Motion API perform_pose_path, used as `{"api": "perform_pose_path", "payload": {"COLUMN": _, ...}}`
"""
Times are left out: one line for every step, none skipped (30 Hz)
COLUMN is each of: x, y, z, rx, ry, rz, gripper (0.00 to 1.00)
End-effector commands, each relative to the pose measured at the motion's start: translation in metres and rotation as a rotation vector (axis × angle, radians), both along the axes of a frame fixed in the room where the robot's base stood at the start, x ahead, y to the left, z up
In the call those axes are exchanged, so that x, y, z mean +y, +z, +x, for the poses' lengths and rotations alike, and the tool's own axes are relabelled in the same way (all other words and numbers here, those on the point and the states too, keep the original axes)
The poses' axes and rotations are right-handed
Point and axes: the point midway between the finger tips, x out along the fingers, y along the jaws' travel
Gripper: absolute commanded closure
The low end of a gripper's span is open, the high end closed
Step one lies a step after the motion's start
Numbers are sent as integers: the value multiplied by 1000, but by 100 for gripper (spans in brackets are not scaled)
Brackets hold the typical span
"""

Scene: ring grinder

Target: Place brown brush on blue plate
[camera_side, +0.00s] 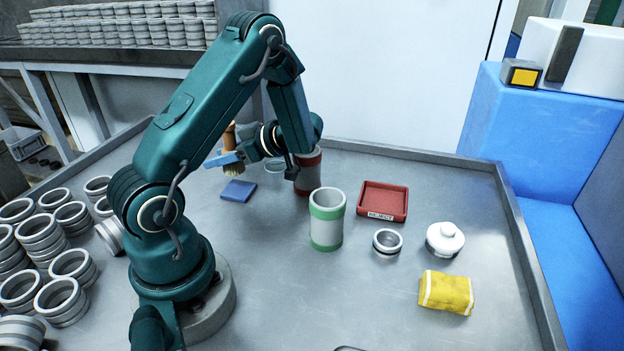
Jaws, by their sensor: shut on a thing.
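The brown brush (229,137) is upright in my gripper (226,157), handle up and pale bristles down. My gripper is shut on it, around its middle, with a blue finger showing in front. The blue plate (238,191) lies flat on the table, just below the brush in the picture. The bristles appear to be above the plate's back edge, with a small gap in the picture. The exact height is hard to tell from this one view.
A red-and-grey cup (308,176) stands partly behind my arm. A green-and-white cup (327,219), red reject tray (383,200), metal ring (387,242), white lidded jar (445,239) and yellow packet (446,292) are right. Several stacked rings (40,236) fill the left.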

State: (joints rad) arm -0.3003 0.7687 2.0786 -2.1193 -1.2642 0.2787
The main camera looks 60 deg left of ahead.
Motion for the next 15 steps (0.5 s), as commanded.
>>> {"api": "perform_pose_path", "payload": {"x": 0, "y": -5, "z": 0, "rx": 2, "ry": 0, "rz": -1, "gripper": 100}}
{"api": "perform_pose_path", "payload": {"x": 0, "y": -7, "z": 0, "rx": 1, "ry": 0, "rz": 0, "gripper": 100}}
{"api": "perform_pose_path", "payload": {"x": 0, "y": -10, "z": 0, "rx": 1, "ry": 0, "rz": -1, "gripper": 100}}
{"api": "perform_pose_path", "payload": {"x": 0, "y": -12, "z": 0, "rx": 1, "ry": 0, "rz": -1, "gripper": 100}}
{"api": "perform_pose_path", "payload": {"x": 0, "y": -16, "z": 0, "rx": 2, "ry": 0, "rz": -2, "gripper": 100}}
{"api": "perform_pose_path", "payload": {"x": 0, "y": -20, "z": -1, "rx": 2, "ry": 0, "rz": -2, "gripper": 100}}
{"api": "perform_pose_path", "payload": {"x": 0, "y": -24, "z": 0, "rx": 3, "ry": -2, "rz": -2, "gripper": 100}}
{"api": "perform_pose_path", "payload": {"x": 0, "y": -28, "z": 0, "rx": 2, "ry": -2, "rz": -1, "gripper": 100}}
{"api": "perform_pose_path", "payload": {"x": 0, "y": -33, "z": 0, "rx": 2, "ry": -3, "rz": -2, "gripper": 100}}
{"api": "perform_pose_path", "payload": {"x": 0, "y": -37, "z": 0, "rx": 1, "ry": -2, "rz": -1, "gripper": 100}}
{"api": "perform_pose_path", "payload": {"x": 0, "y": -39, "z": 0, "rx": 1, "ry": -2, "rz": -1, "gripper": 100}}
{"api": "perform_pose_path", "payload": {"x": 0, "y": -42, "z": 0, "rx": 0, "ry": -1, "rz": 0, "gripper": 100}}
{"api": "perform_pose_path", "payload": {"x": 0, "y": -44, "z": 0, "rx": -1, "ry": -2, "rz": -1, "gripper": 100}}
{"api": "perform_pose_path", "payload": {"x": 0, "y": -44, "z": 0, "rx": -1, "ry": -2, "rz": 0, "gripper": 100}}
{"api": "perform_pose_path", "payload": {"x": 0, "y": -45, "z": 0, "rx": -3, "ry": -1, "rz": 0, "gripper": 100}}
